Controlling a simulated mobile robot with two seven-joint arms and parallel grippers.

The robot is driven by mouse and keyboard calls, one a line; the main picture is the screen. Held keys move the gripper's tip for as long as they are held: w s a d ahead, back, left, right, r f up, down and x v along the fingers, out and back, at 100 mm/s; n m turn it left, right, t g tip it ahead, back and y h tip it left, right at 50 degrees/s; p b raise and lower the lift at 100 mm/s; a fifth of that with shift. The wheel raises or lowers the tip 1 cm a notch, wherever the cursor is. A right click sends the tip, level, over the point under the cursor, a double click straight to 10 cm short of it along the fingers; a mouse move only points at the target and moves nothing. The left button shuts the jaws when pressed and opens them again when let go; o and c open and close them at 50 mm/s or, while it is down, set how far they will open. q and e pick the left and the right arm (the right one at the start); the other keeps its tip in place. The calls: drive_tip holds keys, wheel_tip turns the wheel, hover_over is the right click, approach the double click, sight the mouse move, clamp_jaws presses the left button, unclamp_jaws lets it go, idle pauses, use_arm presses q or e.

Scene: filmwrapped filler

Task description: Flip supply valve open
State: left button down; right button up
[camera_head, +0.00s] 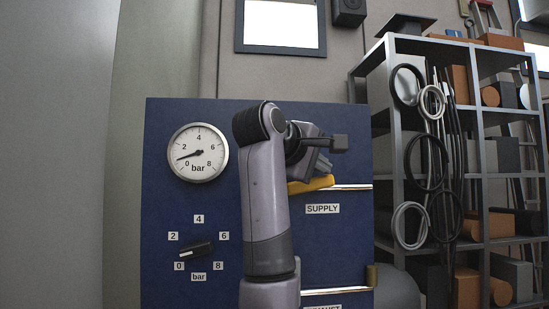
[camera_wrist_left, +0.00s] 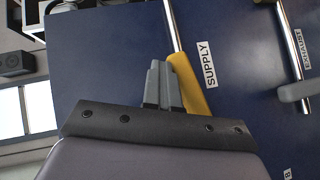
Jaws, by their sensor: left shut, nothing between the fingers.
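The yellow supply valve handle (camera_head: 312,185) sits above the SUPPLY label (camera_head: 322,209) on the blue panel, over the bright supply pipe (camera_head: 350,187). It lies close to the pipe's line, slightly tilted; part is hidden behind my left gripper. In the left wrist view the yellow handle (camera_wrist_left: 190,85) runs beside the fingers, with the pipe (camera_wrist_left: 172,25) beyond it. My left gripper (camera_head: 322,168) is shut and empty, just above the handle; its fingertips (camera_wrist_left: 160,68) appear right alongside it. I cannot tell whether they touch. My right gripper is not in view.
The panel carries a pressure gauge (camera_head: 198,152) reading near the low end and a black knob (camera_head: 196,250). A shelf rack (camera_head: 480,180) with hanging hoses stands at right.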

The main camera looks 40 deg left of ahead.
use_arm(q)
drive_tip(key=shift+w+d+f+g, duration=0.1)
drive_tip(key=shift+w+f+g, duration=0.1)
drive_tip(key=shift+g, duration=0.2)
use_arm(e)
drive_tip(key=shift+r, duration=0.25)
use_arm(q)
drive_tip(key=shift+p, duration=0.3)
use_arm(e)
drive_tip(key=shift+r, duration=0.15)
use_arm(q)
drive_tip(key=s+d+r+p, duration=0.1)
drive_tip(key=s+d+r, duration=0.1)
drive_tip(key=r, duration=0.3)
drive_tip(key=s+d+r+p, duration=0.1)
drive_tip(key=s+d+r, duration=0.1)
drive_tip(key=r, duration=0.4)
drive_tip(key=shift+s+d, duration=0.35)
drive_tip(key=shift+s, duration=0.4)
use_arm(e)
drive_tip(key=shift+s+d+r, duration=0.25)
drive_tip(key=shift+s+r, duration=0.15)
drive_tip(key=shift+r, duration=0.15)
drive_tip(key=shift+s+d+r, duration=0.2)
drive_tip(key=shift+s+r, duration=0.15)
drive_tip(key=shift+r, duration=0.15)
